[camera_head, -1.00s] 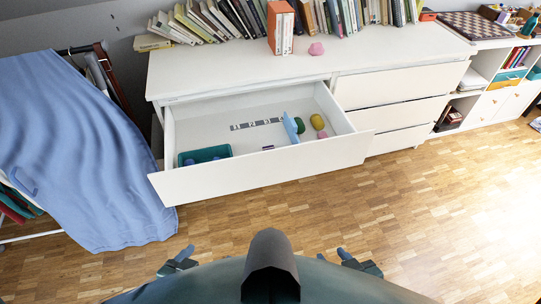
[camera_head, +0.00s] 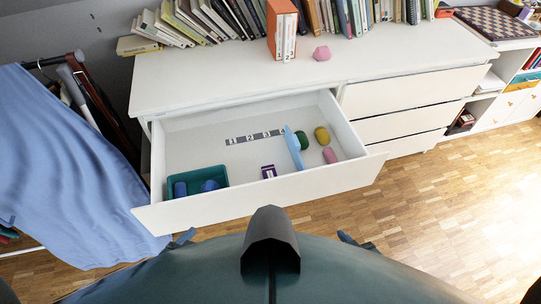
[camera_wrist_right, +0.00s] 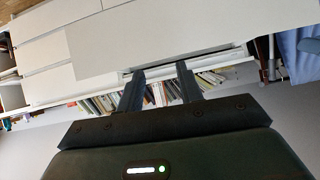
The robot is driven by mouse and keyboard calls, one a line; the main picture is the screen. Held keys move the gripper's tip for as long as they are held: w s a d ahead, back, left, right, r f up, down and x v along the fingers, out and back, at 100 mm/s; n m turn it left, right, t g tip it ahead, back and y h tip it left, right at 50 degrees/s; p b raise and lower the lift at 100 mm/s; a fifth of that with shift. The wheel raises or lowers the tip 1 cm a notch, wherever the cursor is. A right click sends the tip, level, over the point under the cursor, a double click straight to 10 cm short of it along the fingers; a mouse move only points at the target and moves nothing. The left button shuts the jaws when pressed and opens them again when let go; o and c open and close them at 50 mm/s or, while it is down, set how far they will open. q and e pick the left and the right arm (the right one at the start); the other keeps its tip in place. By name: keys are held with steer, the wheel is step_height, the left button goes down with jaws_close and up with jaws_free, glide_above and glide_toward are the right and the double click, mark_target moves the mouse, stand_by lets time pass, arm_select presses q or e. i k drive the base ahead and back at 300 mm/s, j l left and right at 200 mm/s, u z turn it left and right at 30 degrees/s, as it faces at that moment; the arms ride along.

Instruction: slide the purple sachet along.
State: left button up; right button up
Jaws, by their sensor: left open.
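The purple sachet (camera_head: 268,172) lies on the floor of the open drawer (camera_head: 200,212), near its front wall. It has a pale marking. A strip numbered 1 to 4 (camera_head: 255,137) lies behind it, and a light-blue divider (camera_head: 293,148) stands to its right. My left gripper (camera_head: 185,236) shows only as a small tip below the drawer front, open and well away from the sachet. My right gripper (camera_head: 346,237) is also mostly hidden by my body. In the right wrist view its two fingers (camera_wrist_right: 161,82) are apart with nothing between them.
A teal tray (camera_head: 170,212) with blue items sits at the drawer's left front. Green, yellow and pink objects (camera_head: 322,135) lie right of the divider. Books and a pink object (camera_head: 321,53) stand on the dresser top. A blue cloth (camera_head: 75,165) hangs at left.

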mark_target(269, 171)
steer(key=l+u, duration=0.25)
steer(key=l, duration=0.55)
steer(key=l+u, duration=0.25)
steer(key=l, duration=0.55)
steer(key=k+l+u, duration=0.1)
steer(key=l+u, duration=0.2)
steer(key=l, duration=0.45)
steer(key=i+l+u, duration=0.1)
steer(key=l, duration=0.2)
steer(key=i+l+u, duration=0.1)
steer(key=l, duration=0.2)
steer(key=i+l+u, duration=0.1)
steer(key=l, duration=0.2)
steer(key=i, duration=0.45)
